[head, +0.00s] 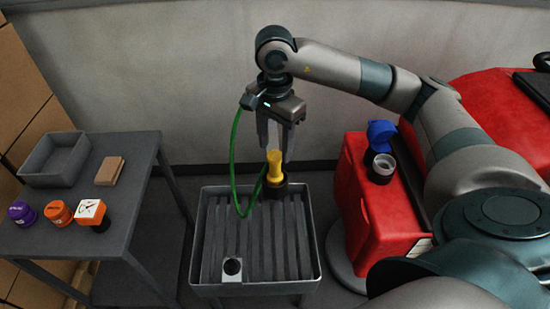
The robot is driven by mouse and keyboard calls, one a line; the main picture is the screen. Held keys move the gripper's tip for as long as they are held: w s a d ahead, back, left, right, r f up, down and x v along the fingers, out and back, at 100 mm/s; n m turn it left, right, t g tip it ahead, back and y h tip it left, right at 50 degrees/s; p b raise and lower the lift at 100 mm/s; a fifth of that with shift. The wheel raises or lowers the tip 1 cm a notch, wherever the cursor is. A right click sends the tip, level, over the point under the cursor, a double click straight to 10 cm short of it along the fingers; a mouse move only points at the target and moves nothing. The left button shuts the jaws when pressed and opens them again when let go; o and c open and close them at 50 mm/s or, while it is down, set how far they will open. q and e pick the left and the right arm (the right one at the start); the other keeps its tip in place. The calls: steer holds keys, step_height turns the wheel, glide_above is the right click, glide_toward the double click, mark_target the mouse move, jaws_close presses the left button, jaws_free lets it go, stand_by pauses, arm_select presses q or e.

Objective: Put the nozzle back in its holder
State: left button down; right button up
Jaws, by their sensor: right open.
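A yellow nozzle-like piece (275,165) stands roughly upright, with a dark lower part, at the back of the grey slatted basin (203,240). I cannot tell whether the dark part is a holder or its own base. A green hose (233,165) loops down beside it and rises to my right wrist. A small light square block with a dark round middle (232,268) sits at the basin's front left; I cannot tell if it is a holder. My right gripper (278,147) points down, open, just above the yellow piece, its fingers apart. My left gripper is out of view.
A grey table (120,195) at left bears an empty grey bin (55,160), a tan block (110,170), purple (21,212) and orange (58,213) caps and a gauge (91,211). The red machine (375,215), with its blue cap open (381,133), stands at right.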

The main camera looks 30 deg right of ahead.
step_height(320, 180, up, 5)
steer(key=shift+r+b, duration=0.15)
steer(key=shift+b, duration=0.65)
steer(key=shift+r, duration=0.8)
steer(key=shift+f, duration=0.1)
